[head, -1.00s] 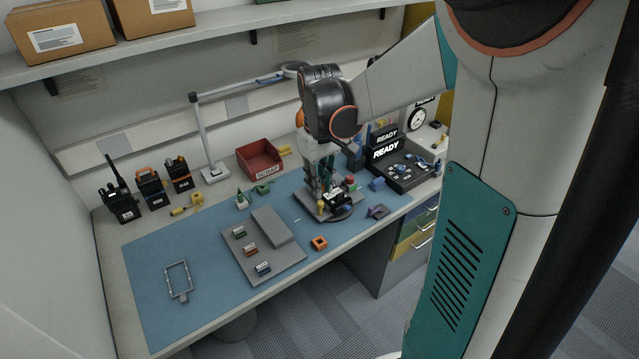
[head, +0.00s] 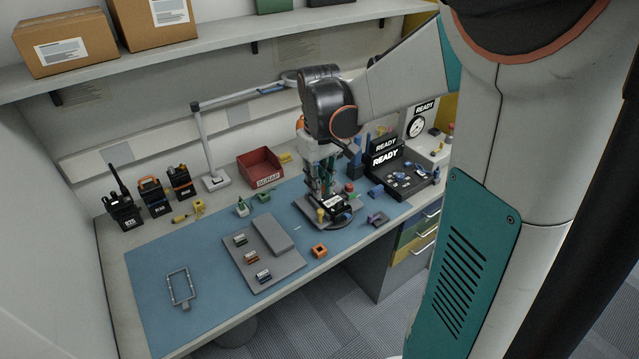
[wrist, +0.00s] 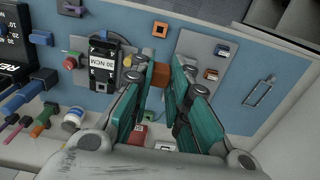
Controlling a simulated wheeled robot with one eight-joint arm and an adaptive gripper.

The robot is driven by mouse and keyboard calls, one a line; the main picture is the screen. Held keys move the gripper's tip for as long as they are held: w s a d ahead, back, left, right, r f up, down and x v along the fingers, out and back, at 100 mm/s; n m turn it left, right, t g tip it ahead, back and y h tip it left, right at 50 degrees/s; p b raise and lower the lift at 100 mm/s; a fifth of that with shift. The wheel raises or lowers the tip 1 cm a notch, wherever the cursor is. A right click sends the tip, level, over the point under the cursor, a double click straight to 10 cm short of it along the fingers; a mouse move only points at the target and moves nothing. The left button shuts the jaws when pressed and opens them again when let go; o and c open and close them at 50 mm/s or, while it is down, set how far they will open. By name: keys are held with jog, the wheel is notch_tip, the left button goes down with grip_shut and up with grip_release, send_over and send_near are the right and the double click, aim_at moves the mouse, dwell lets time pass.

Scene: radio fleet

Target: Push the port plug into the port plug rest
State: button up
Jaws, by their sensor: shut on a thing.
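My gripper (wrist: 162,72) is shut on an orange-brown block (wrist: 160,75), which I take to be the port plug; it sits between the fingertips in the wrist view. In the head view the gripper (head: 322,200) hangs over the mat beside the round fixture, and the block cannot be made out there. A small orange square piece with a dark opening (head: 319,251), possibly the port plug rest, lies on the mat in front; it also shows in the wrist view (wrist: 160,29), beyond the fingertips and apart from the block.
A grey tray (head: 262,262) with small modules lies left of the gripper. A red scrap bin (head: 259,168) stands behind, a black READY station (head: 405,175) at right. The left mat (head: 160,310) is mostly clear.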

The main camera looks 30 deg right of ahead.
jog(key=shift+r, duration=0.15)
notch_tip(320, 180, down, 17)
jog(key=b, duration=0.7)
jog(key=shift+f, duration=0.2)
jog(key=shift+f+b, duration=1.3)
jog(key=shift+f, duration=0.45)
jog(key=shift+f+b, duration=1.05)
jog(key=shift+b, duration=0.35)
dwell(2.6)
jog(key=o, duration=0.9)
